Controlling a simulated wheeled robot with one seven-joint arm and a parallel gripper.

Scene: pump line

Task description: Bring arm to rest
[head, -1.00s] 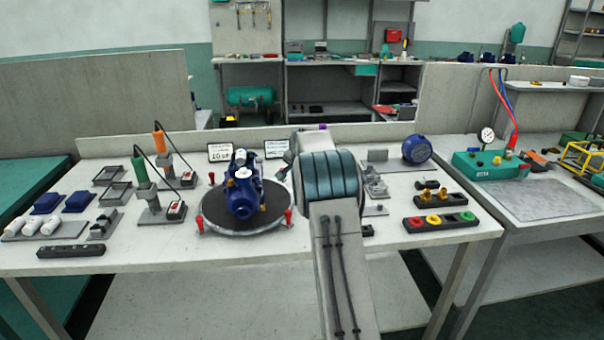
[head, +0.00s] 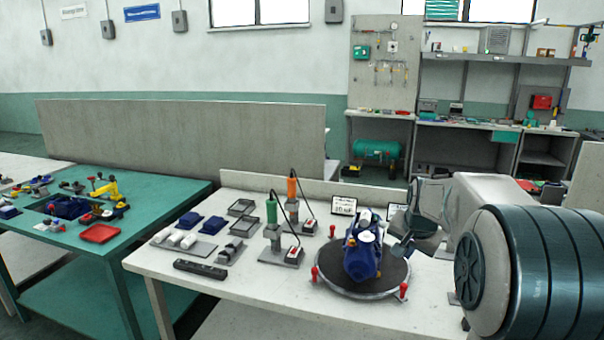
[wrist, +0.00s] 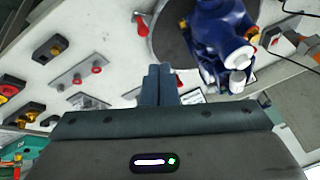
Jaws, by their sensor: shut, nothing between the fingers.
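My gripper (wrist: 160,84) shows in the wrist view with its two dark fingers together and nothing between them. It hangs above the white bench, apart from the blue pump (wrist: 222,42), which is at the upper right of that view. In the head view my arm comes in from the right edge and covers the right part of the bench. The pump (head: 361,252) stands on the round dark turntable (head: 330,270), left of my arm.
A green-handled tool (head: 271,212) and an orange-handled tool (head: 292,187) stand in holders left of the turntable. A teal table (head: 160,195) with a red tray (head: 100,233) is at the left. A low grey partition (head: 180,140) stands behind.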

